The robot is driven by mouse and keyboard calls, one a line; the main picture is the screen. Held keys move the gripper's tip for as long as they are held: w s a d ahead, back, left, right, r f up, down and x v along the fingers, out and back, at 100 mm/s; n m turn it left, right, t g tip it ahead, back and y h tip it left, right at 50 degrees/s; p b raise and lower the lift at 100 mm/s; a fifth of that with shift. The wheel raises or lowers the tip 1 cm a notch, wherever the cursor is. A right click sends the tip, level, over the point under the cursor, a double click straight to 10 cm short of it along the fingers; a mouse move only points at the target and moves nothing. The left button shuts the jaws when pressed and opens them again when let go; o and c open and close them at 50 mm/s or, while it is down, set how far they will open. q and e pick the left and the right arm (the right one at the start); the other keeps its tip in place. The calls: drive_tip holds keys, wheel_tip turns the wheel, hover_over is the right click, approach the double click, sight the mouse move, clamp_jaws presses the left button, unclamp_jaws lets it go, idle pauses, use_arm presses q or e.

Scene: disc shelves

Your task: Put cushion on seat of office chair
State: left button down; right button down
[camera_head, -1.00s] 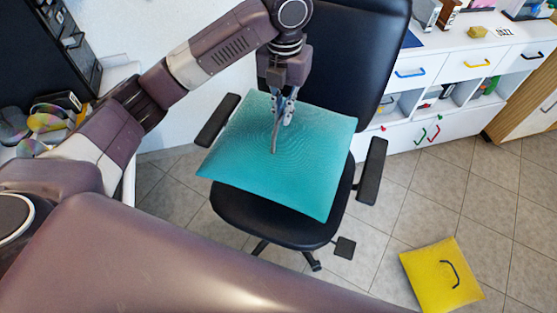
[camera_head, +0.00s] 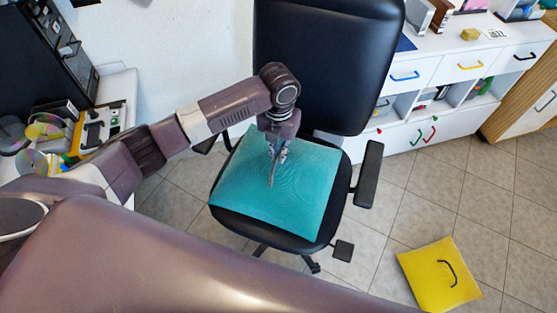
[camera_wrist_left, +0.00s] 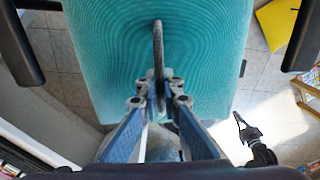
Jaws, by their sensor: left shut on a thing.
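The teal cushion (camera_head: 305,190) lies over the seat of the black office chair (camera_head: 330,75), roughly flat. It looks to be on or just above the seat (camera_head: 270,228); I cannot tell whether it touches everywhere. My left gripper (camera_head: 274,160) is above the cushion's middle, shut on its grey handle. In the left wrist view the gripper (camera_wrist_left: 160,85) pinches the handle (camera_wrist_left: 158,45) upright, with the teal cushion (camera_wrist_left: 110,50) below it.
The chair has a right armrest (camera_head: 368,175) and a tall backrest behind the gripper. A yellow cushion (camera_head: 430,283) with a dark handle lies on the tiled floor at the right. A white drawer cabinet (camera_head: 440,95) stands behind. A table with discs (camera_head: 45,130) is at the left.

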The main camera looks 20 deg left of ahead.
sight(279, 166)
use_arm(q)
drive_tip(key=shift+f, duration=2.15)
drive_tip(key=c, duration=2.1)
unclamp_jaws()
wheel_tip(279, 166, up, 12)
drive_tip(key=shift+r+b, duration=0.1)
drive_tip(key=shift+b, duration=0.25)
